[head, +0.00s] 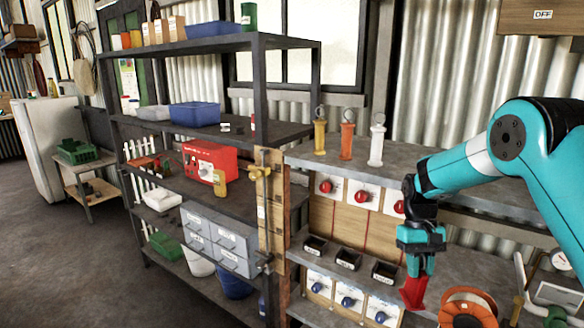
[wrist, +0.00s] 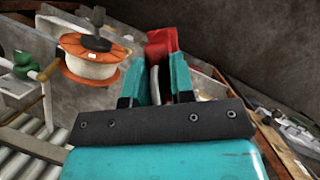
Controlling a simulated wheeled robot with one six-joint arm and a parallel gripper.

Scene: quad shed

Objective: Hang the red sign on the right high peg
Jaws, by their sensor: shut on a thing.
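My gripper (head: 416,256) is shut on a red piece (head: 413,292), which looks like the red sign. The piece hangs below the fingers in the head view, in front of the lower bench shelf. In the wrist view my gripper (wrist: 158,90) has the red piece (wrist: 162,45) between its teal fingers, which hide part of it. I cannot make out a right high peg for certain. A wooden post (head: 272,205) with a brass fitting (head: 259,173) stands left of my gripper.
An orange-rimmed spool (head: 467,306) stands close to the right of the red piece. Red knobs (head: 362,195) and blue knobs (head: 348,301) line the panel behind. Orange (head: 347,140) and white (head: 376,145) tagged posts stand on the upper shelf. Open floor (head: 75,265) lies at left.

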